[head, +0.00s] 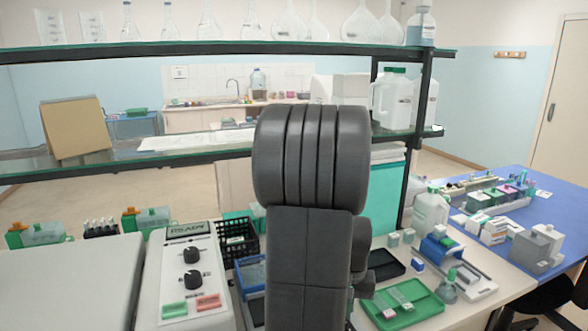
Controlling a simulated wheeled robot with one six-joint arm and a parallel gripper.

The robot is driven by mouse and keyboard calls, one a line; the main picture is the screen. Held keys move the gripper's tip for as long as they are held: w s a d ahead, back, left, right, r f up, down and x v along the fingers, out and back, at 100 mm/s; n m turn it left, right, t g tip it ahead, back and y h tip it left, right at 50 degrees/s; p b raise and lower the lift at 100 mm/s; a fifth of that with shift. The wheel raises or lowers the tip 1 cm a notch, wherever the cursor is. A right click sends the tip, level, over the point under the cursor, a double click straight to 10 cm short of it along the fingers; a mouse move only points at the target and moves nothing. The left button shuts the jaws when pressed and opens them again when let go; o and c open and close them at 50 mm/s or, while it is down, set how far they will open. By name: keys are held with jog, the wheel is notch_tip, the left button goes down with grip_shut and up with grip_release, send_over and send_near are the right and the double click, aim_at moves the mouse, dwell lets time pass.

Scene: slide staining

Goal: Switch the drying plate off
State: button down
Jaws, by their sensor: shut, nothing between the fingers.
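The drying plate appears to be the pale grey flat-topped unit (70,285) at the lower left. To its right is a light control panel (222,318) with a dark display reading something like "READY" (187,229). Two black knobs, an upper one (191,255) and a lower one (193,280), sit below the display. Near the panel's front edge are a green button (173,310) and a red button (208,302). My dark grey arm fills the middle of the head view, to the right of the panel. My gripper does not show.
A glass shelf (230,47) with flasks crosses above the bench. A black basket (237,238) and a blue tray (250,273) stand right of the panel. A green tray (425,310) holding slide boxes lies further right.

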jog(key=shift+f+b, duration=0.65)
jog(key=shift+f, duration=0.2)
jog(key=shift+r, duration=0.1)
jog(key=shift+r+p, duration=2.9)
jog(key=shift+r, duration=0.55)
jog(key=shift+f, duration=0.15)
notch_tip(320, 180, down, 7)
jog(key=b, duration=0.6)
jog(key=shift+r, duration=0.2)
jog(key=shift+r+p, duration=0.1)
jog(key=shift+p, duration=0.2)
